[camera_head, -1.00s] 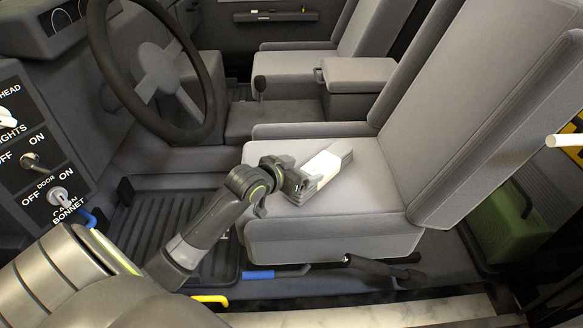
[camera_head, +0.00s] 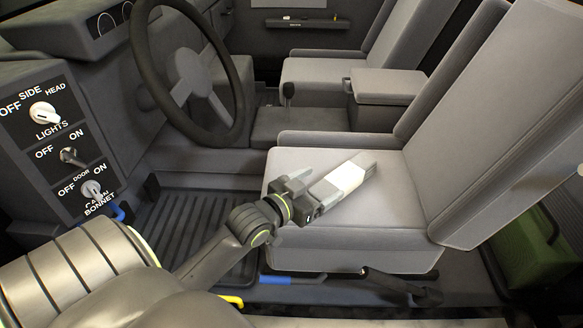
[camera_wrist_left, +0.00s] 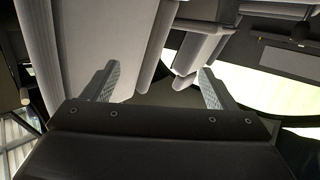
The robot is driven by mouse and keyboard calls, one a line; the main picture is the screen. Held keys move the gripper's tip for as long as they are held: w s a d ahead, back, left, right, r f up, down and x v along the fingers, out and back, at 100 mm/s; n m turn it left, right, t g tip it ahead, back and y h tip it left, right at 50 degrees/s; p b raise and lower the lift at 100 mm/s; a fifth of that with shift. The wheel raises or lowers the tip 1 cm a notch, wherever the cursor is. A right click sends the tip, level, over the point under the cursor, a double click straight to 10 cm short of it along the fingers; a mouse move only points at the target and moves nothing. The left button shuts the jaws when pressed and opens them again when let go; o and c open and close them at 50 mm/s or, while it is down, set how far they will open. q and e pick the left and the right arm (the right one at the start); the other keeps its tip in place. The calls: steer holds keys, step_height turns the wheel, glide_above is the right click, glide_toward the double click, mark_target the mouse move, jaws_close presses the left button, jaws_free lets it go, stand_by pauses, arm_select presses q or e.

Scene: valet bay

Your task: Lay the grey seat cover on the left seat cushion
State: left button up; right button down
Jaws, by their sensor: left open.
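The near seat cushion (camera_head: 385,215), pale grey, lies in front of its tilted backrest in the head view, on the steering wheel's side. I cannot make out a separate grey seat cover; no edge or fold of one is clear. My left gripper (camera_head: 367,160) is over this cushion, its fingers pointing toward the back of the seat. I cannot tell whether it touches the cushion. In the left wrist view, the two grey fingers of my left gripper (camera_wrist_left: 158,70) are wide apart with nothing seen between them. My right gripper is not in view.
The steering wheel (camera_head: 190,75) and switch panel (camera_head: 70,150) stand at the left. A box-shaped console (camera_head: 385,85) sits between the near seat and the far seat (camera_head: 325,75). A green container (camera_head: 530,245) is at the right.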

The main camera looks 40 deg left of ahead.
arm_select(q)
steer(key=s+d+r+t+y, duration=0.2)
steer(key=s+r+t, duration=0.6)
steer(key=s+r, duration=0.5)
steer(key=shift+s+d+r+n+y, duration=0.2)
steer(key=shift+s+n+y, duration=0.2)
steer(key=shift+s, duration=0.1)
